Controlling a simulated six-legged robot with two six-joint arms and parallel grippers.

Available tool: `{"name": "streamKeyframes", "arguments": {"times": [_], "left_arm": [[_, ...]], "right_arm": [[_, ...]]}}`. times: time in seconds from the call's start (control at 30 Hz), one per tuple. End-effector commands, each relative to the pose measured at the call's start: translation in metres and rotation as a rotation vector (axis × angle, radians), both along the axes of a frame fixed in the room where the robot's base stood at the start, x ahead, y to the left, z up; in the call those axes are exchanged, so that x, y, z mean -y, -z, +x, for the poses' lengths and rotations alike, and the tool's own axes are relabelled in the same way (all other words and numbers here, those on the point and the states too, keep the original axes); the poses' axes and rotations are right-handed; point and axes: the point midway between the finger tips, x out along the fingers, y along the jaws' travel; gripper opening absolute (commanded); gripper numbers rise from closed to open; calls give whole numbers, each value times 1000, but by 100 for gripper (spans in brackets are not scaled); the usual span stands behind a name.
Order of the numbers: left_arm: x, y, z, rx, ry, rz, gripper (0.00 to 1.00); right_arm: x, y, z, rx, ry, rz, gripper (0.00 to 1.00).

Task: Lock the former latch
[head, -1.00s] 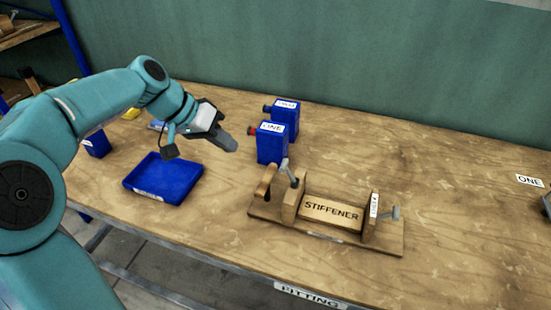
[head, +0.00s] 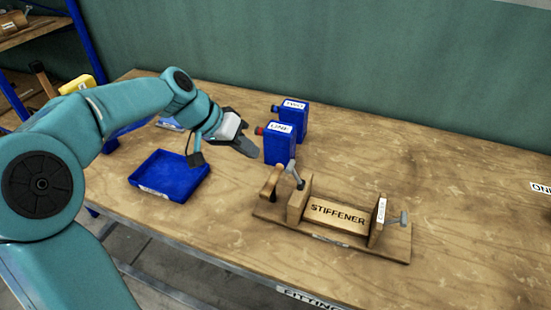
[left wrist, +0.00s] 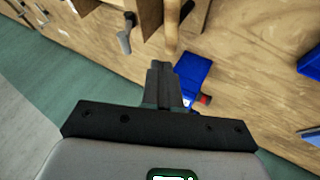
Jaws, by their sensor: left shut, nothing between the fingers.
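The wooden former (head: 397,247) stands on the bench with a block marked STIFFENER (head: 338,214) between its uprights. At its left end are a wooden handle (head: 271,182) and a metal lever (head: 292,174), tilted up. Another metal lever (head: 398,218) sticks out at its right end. My left gripper (head: 250,150) is shut and empty, above the bench, up and left of the former and apart from it. In the left wrist view its fingers (left wrist: 163,75) point toward the wooden handle (left wrist: 172,25), with a metal lever (left wrist: 128,35) beside it. My right gripper is not in view.
Blue containers labelled ONE (head: 280,147) and TWO (head: 294,117) stand close to the gripper, behind the former. A blue tray (head: 170,192) lies at left. A yellow item (head: 77,84) is at far left. The bench right of the containers is clear.

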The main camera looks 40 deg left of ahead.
Motion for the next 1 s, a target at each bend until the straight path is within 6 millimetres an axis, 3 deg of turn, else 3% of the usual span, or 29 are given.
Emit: {"name": "streamKeyframes", "arguments": {"times": [0.2,0.5,1.0], "left_arm": [[20,32,23,-2,3,-1,0],[52,29,30,-1,1,1,0],[55,27,31,-2,0,11,0]], "right_arm": [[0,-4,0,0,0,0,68],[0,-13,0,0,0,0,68],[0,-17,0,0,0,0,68]]}}
